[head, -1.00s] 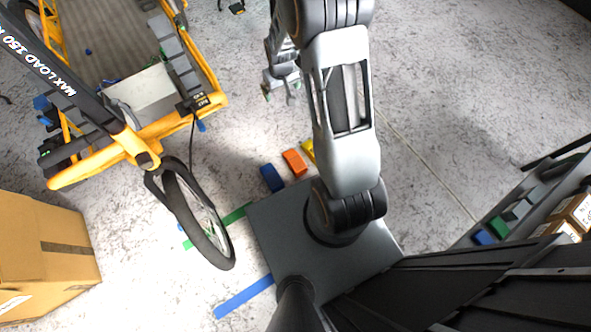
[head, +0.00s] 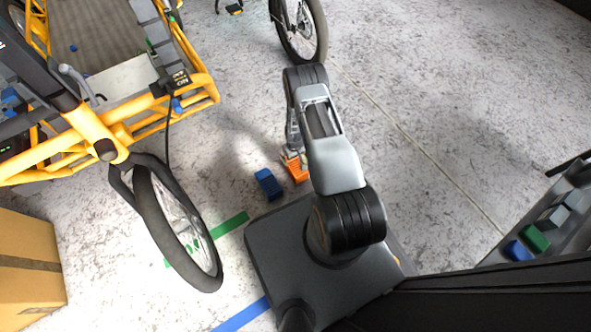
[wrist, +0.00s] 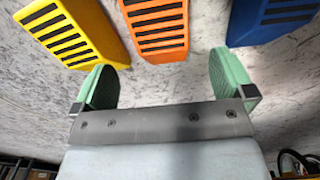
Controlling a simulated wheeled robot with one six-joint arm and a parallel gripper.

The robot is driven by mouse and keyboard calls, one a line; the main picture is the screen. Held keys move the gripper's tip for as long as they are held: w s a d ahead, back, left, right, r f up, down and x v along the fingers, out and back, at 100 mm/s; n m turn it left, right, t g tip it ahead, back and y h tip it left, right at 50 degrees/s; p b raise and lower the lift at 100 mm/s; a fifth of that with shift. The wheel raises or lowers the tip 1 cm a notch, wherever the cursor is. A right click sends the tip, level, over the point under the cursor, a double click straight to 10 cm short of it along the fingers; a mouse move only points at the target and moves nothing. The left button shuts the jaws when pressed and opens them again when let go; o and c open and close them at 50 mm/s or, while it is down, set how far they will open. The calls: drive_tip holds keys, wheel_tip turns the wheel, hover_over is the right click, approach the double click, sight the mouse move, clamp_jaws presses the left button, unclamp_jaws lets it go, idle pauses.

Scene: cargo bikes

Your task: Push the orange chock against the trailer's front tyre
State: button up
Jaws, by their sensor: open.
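The orange chock (head: 297,169) lies on the floor just in front of my base in the head view. In the wrist view the orange chock (wrist: 157,28) is at the top middle, with dark ribs, beyond my fingertips. My gripper (wrist: 161,78) is open and empty, its two green pads apart and pointing toward the chock. In the head view my gripper (head: 292,153) is low over the chock's far end; contact cannot be told. The front tyre (head: 160,222) of the yellow-framed trailer (head: 110,120) stands left of the chock, with a floor gap between them.
A blue chock (head: 268,184) lies close left of the orange one, on the tyre's side. A yellow chock (wrist: 72,32) lies on its other side. Green tape (head: 230,224) crosses the floor near the tyre. A cardboard box (head: 30,270) stands at lower left. Another wheel (head: 322,30) is at the top.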

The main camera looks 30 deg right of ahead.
sight(295, 163)
drive_tip(key=shift+w+f+b, duration=0.1)
drive_tip(key=shift+f+b, duration=2)
drive_tip(key=shift+f, duration=1.85)
drive_tip(key=shift+c, duration=0.2)
drive_tip(key=c, duration=1.2)
